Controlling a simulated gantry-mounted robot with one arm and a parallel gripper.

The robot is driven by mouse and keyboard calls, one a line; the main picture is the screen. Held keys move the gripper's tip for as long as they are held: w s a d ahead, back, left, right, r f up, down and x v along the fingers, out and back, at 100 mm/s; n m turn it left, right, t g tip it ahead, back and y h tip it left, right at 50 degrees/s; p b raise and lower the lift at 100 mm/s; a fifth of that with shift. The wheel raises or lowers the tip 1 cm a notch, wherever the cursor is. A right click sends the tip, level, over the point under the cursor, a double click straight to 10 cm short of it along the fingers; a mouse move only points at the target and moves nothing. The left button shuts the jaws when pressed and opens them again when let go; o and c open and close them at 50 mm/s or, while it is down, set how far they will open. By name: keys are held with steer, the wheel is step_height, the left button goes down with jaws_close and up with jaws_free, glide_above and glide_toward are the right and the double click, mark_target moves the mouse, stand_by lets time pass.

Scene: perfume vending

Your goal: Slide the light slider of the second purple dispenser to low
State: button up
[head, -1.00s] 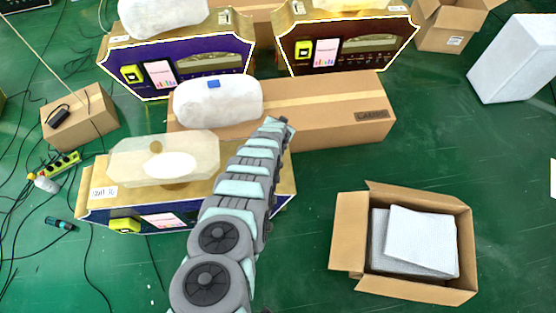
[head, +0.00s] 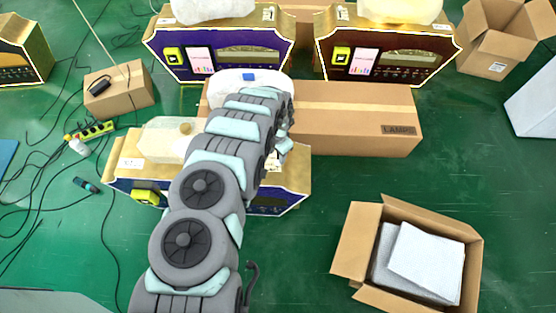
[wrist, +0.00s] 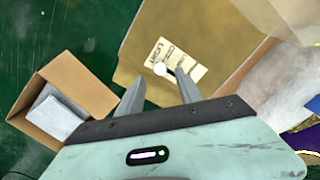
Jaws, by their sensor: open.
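The near purple dispenser (head: 265,205) has a gold top and carries a translucent dome, mostly behind my arm in the head view. Its gold top (wrist: 135,65) fills the middle of the wrist view, with a cream light label (wrist: 184,58) and a slider with a white round knob (wrist: 160,68). The label's setting words are too small to read surely. My gripper (wrist: 160,73) is open above that end, its fingertips on either side of the knob in the picture; contact cannot be told. Another purple dispenser (head: 267,60) stands at the back.
A dark red dispenser (head: 405,65) stands at the back right. A long cardboard box (head: 350,95) lies behind the near dispenser. An open carton (head: 357,245) with white foam stands at right, also in the wrist view (wrist: 85,85). Cables lie on the green floor at left.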

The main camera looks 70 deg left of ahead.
mark_target(277, 162)
steer(key=shift+w+f+b, duration=0.1)
steer(key=shift+f+b, duration=0.75)
steer(key=shift+f, duration=2)
jaws_close()
